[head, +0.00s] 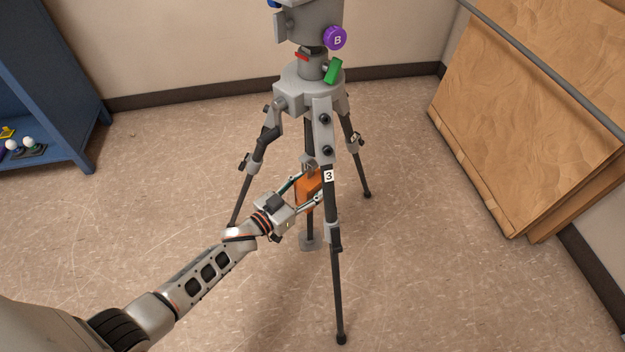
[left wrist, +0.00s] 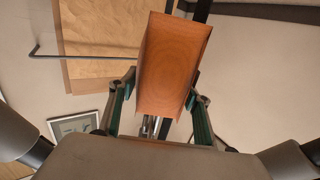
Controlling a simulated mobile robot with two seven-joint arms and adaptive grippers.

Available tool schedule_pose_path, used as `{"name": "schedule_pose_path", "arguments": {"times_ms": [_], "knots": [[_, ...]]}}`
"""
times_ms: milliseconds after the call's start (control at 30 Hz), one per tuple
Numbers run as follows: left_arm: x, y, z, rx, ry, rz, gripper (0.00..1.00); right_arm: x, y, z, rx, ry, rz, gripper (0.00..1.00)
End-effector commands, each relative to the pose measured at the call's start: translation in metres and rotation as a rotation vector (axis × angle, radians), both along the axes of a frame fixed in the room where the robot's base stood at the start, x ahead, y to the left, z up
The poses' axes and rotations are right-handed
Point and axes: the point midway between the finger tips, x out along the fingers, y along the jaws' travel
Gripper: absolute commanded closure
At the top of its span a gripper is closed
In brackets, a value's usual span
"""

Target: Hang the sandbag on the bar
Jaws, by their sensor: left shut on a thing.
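The sandbag, an orange block (head: 304,193), is between the fingers of my left gripper (head: 308,187), among the legs of a grey and black tripod (head: 329,205). In the left wrist view the orange block (left wrist: 172,65) fills the space between the green finger pads, and the gripper (left wrist: 160,98) is shut on it. A small grey piece (head: 308,161) shows just above the block; I cannot tell whether they touch. The front leg, marked 3, hides part of the block. A dark upright bar (head: 309,222) shows below the block. My right gripper is not in view.
The tripod carries a grey head with a purple knob (head: 335,38) and a green lever (head: 333,71). A blue shelf (head: 50,80) stands at the left. Wooden boards (head: 530,110) lean behind a grey rail (head: 545,65) at the right. The floor around is clear.

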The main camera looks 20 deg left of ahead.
Motion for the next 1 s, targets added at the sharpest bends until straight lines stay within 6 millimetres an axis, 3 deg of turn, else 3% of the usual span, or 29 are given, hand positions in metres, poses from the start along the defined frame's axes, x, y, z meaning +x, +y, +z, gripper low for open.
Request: {"name": "schedule_pose_path", "arguments": {"times_ms": [433,467,500,1000], "knots": [[0.004,-0.001,0.006,-0.004,-0.014,-0.001,1.00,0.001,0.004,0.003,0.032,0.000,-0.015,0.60],[0.004,-0.001,0.006,-0.004,-0.014,-0.001,0.44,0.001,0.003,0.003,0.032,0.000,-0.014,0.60],[0.004,0.000,0.006,-0.004,-0.013,-0.001,0.34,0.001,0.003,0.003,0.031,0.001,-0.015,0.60],[-0.010,0.004,-0.002,0.002,-0.001,0.000,0.32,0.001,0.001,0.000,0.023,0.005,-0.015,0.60]]}}
